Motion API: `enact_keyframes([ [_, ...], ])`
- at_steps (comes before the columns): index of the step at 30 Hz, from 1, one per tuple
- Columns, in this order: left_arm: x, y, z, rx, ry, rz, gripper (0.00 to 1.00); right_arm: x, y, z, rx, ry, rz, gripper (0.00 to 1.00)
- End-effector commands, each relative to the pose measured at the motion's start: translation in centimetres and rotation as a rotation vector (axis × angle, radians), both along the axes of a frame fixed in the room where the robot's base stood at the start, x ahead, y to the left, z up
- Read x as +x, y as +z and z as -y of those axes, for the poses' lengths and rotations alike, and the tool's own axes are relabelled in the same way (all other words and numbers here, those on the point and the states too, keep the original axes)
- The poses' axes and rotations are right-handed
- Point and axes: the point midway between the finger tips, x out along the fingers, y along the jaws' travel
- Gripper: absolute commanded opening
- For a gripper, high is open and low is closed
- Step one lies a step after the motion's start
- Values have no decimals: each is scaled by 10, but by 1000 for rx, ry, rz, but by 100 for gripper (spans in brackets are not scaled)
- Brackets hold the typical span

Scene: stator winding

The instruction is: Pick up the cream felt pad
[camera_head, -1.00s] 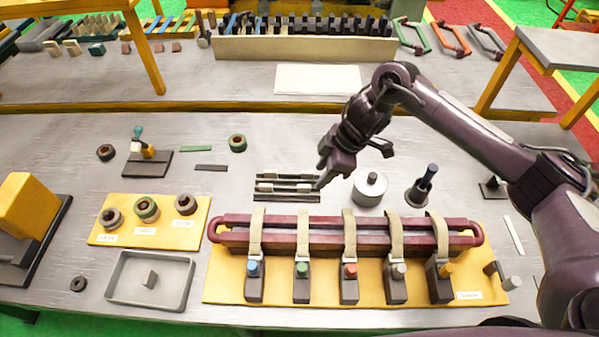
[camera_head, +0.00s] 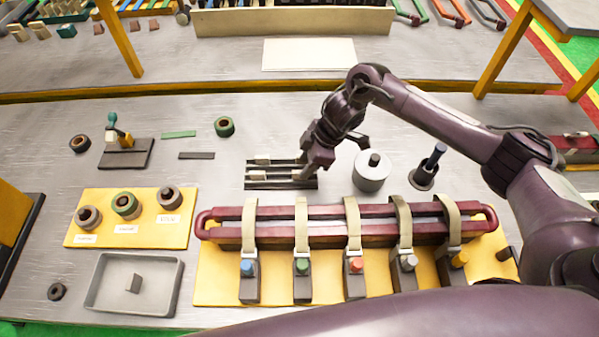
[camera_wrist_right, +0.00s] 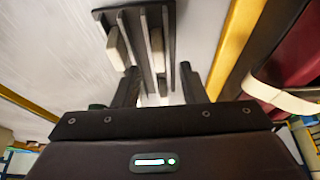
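A dark slotted rack (camera_head: 250,185) lies on the grey table, just behind the yellow fixture board. Small cream felt pads sit in its slots; one pad (camera_head: 262,159) is in the back row and another (camera_head: 257,175) in the front row. In the right wrist view, one cream pad (camera_wrist_right: 117,48) is at the rack's left side and another (camera_wrist_right: 157,48) stands between its slats. My right gripper (camera_head: 310,172) is low over the rack's right end and hides part of it. In the wrist view its fingers (camera_wrist_right: 160,88) are apart, with no pad clearly between them. My left gripper is not in view.
A long maroon coil frame with tan straps (camera_head: 345,230) lies on the yellow board in front of the rack. A grey cylinder (camera_head: 371,174) and a dark cup with a blue-handled tool (camera_head: 425,177) stand to the right.

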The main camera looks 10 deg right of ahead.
Motion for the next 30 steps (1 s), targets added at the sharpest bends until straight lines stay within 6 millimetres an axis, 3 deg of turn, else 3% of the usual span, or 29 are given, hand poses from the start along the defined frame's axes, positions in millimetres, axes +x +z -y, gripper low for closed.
enact_keyframes([
  [1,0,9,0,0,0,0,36,0,-4,-3,0,1,-4,38],
  [6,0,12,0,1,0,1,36,2,-25,-10,0,0,-1,38],
  [14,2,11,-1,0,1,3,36,3,-29,-11,1,1,2,38],
  [23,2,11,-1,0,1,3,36,3,-29,-11,1,1,1,2],
  [30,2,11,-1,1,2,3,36,3,-29,-11,1,1,1,0],
])
